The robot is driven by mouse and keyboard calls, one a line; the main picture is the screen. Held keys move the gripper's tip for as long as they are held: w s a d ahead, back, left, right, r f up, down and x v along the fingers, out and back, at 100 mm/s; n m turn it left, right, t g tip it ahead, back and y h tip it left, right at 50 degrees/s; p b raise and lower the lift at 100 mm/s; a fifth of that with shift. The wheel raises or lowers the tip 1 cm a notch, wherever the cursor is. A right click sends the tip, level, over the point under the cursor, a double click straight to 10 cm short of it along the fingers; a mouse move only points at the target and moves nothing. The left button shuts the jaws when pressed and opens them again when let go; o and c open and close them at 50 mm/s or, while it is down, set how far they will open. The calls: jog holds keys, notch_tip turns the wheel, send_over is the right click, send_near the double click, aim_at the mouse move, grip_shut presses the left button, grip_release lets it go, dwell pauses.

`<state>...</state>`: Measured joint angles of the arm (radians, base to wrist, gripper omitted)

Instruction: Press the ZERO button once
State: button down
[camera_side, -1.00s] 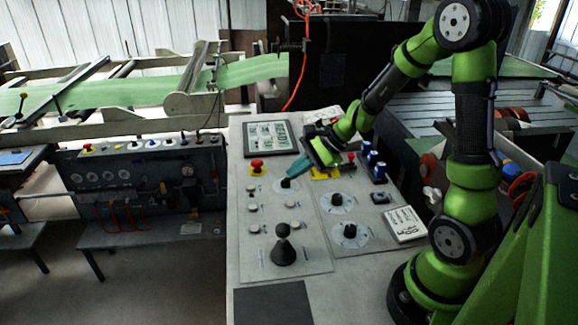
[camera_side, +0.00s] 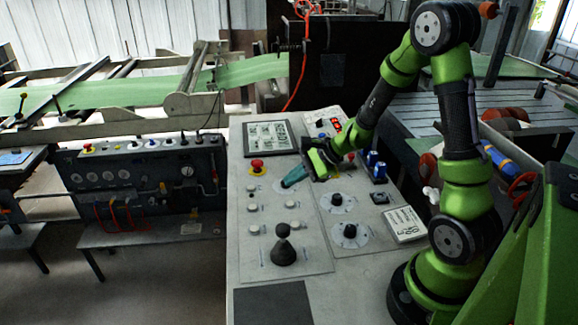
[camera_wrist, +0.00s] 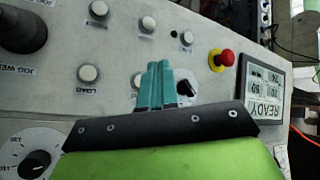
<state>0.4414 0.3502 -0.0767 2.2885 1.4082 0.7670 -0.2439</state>
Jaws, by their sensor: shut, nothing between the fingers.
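Several round white buttons sit on the grey console panel. In the wrist view one (camera_wrist: 88,73) is above a "LOAD" label, and others (camera_wrist: 147,24) and (camera_wrist: 187,38) lie beyond my fingertips. Another white button (camera_wrist: 137,80) is partly hidden beside the fingers. I cannot read a ZERO label on any of them. In the side view, white buttons (camera_side: 252,208) and (camera_side: 274,205) lie below and left of my gripper (camera_side: 285,185). My gripper's teal fingers (camera_wrist: 158,64) are shut and empty, pointing at the panel. Whether they touch it is unclear.
A red mushroom button on a yellow base (camera_side: 257,166) and a "READY" screen (camera_wrist: 263,92) are close by. A black knob (camera_wrist: 185,88) is right beside the fingers. A dark lever (camera_side: 283,246) stands on the panel's lower part. Dial knobs (camera_side: 337,200) lie to the right.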

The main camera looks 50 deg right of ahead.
aim_at(294, 204)
jog(key=shift+f, duration=2.25)
jog(key=shift+f, duration=0.15)
jog(key=shift+f, duration=0.25)
jog(key=shift+f, duration=0.4)
dwell(0.8)
dwell(0.3)
jog(key=shift+r, duration=0.85)
jog(key=shift+r, duration=2.5)
